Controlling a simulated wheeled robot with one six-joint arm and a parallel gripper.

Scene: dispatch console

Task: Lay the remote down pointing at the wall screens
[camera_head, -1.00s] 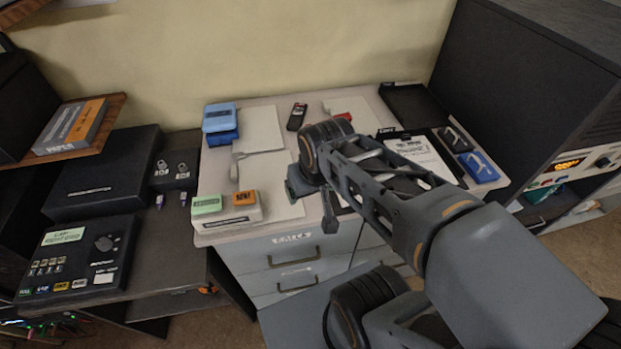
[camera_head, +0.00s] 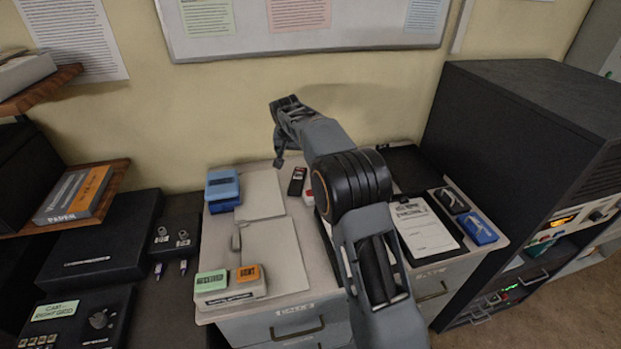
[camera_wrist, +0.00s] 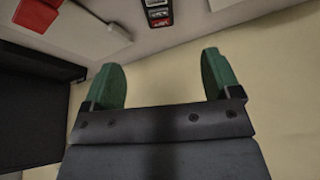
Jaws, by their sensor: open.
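The remote (camera_head: 297,181), a small black handset with a red part, lies on the desk (camera_head: 215,312) near its back edge, its long side running roughly toward the wall. Its end, with red and pale patches, also shows at the top of the wrist view (camera_wrist: 158,12), cut off by the frame. My gripper (camera_head: 284,112) is raised in front of the wall, above and behind the remote. Its two green fingers (camera_wrist: 162,78) are wide apart with nothing between them. I see no wall screens in these frames.
A whiteboard (camera_head: 352,42) with sheets hangs on the wall. White pads (camera_head: 275,262), a blue box (camera_head: 222,188), a clipboard (camera_head: 422,228) and green and orange blocks lie on the desk. A red-and-white item (camera_wrist: 38,14) is near the remote. A tall black cabinet (camera_head: 480,150) stands at right.

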